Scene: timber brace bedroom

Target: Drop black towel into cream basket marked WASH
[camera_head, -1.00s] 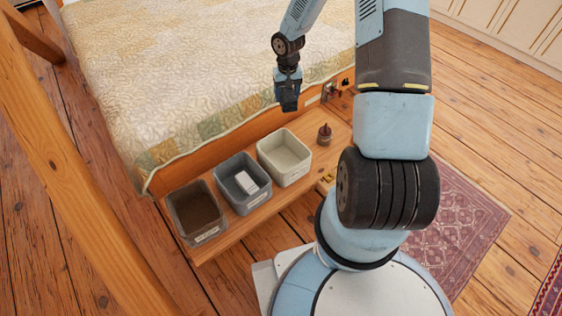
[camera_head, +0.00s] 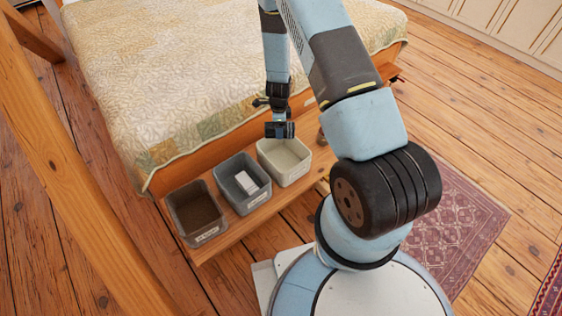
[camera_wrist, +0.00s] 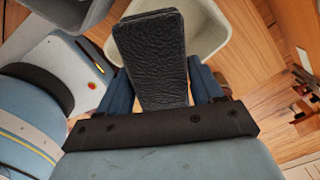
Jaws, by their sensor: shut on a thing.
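My gripper (camera_head: 279,130) is shut on the black towel. In the wrist view the towel (camera_wrist: 150,60) is a dark, textured, folded block between my two fingers. It is held over the cream basket (camera_wrist: 225,45), covering part of its opening. In the head view the cream basket (camera_head: 293,172) is the right-hand one of three on the low wooden bench, and my gripper is above its back left part. A pale label shows on its front, too small to read. The towel is hard to make out in the head view.
A grey basket (camera_head: 231,201) with a white item (camera_head: 246,182) inside stands left of the cream one. A darker basket (camera_head: 189,234) with brown contents stands further left. The bed (camera_head: 180,70) is behind the bench (camera_head: 235,237). A wooden post (camera_head: 75,170) is at left.

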